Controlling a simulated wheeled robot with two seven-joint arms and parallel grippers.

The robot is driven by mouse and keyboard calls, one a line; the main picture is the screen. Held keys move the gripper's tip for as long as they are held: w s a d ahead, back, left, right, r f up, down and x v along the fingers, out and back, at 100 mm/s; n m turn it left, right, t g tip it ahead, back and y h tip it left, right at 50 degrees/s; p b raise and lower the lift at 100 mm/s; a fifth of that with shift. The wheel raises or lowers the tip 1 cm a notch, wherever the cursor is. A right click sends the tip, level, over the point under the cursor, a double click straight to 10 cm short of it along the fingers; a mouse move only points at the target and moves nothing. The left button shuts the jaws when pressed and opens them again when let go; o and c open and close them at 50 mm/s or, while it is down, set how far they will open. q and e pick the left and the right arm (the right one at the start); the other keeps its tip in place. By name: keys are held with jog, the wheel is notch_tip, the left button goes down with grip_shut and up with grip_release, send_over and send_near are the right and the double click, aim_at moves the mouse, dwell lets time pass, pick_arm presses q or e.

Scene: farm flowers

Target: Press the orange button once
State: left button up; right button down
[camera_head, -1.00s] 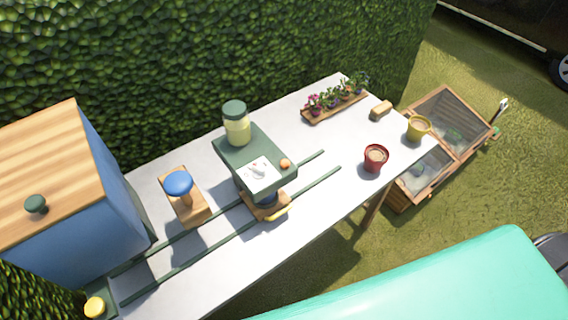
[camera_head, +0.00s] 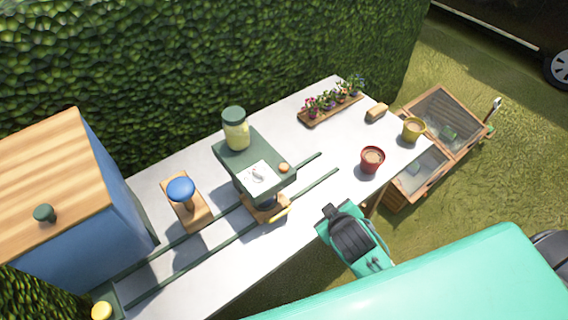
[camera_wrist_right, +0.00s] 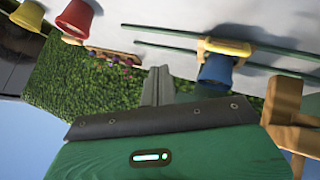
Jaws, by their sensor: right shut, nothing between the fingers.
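The orange button (camera_head: 284,168) is a small round knob on the right corner of the green machine's top (camera_head: 243,150). My right gripper (camera_head: 330,211) is over the table's front edge, in front and to the right of the machine, apart from the button. In the right wrist view its grey fingers (camera_wrist_right: 158,87) are together and empty. The button cannot be made out in that view. My left gripper is not in view.
A jar (camera_head: 235,130) and a white card (camera_head: 259,176) are on the machine. Green rails (camera_head: 317,190) run past it on the table. A blue-topped wooden stand (camera_head: 181,189) is left, a red pot (camera_head: 372,160) right. A flower tray (camera_head: 330,108) lies behind.

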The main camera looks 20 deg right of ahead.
jog(key=w+a+r+n+t+y, duration=0.1)
jog(key=w+a+r+n+t, duration=0.15)
jog(key=r, duration=0.55)
jog(key=w+a+r+n+t+y, duration=0.1)
jog(key=w+r+n+t, duration=0.25)
jog(key=r, duration=0.45)
jog(key=w+a+r+n+t, duration=0.1)
jog(key=w+r+n+t, duration=0.2)
jog(key=r, duration=0.5)
jog(key=s+a+r+n+g+y, duration=0.2)
jog(key=a+r+n+g+y, duration=0.15)
jog(key=a+n+y, duration=0.7)
jog(key=s+a+r+n+g+y, duration=0.2)
jog(key=a+r+n+y, duration=0.45)
jog(key=n, duration=0.85)
notch_tip(320, 180, down, 11)
jog(key=w+d+n+g+h, duration=0.1)
jog(key=n+g+h, duration=0.2)
jog(key=n+g, duration=0.55)
jog(key=w+d+f+n+t+h, duration=0.1)
jog(key=w+d+f+n+h, duration=0.1)
jog(key=d, duration=0.4)
jog(key=w+d+f+n+t+h, duration=0.1)
jog(key=w+d+f+t+h, duration=0.1)
jog(key=w+d+f+h, duration=0.2)
jog(key=w+d+h, duration=0.2)
jog(key=d+h, duration=0.1)
jog(key=shift+n+t, duration=0.3)
jog(key=shift+n, duration=0.1)
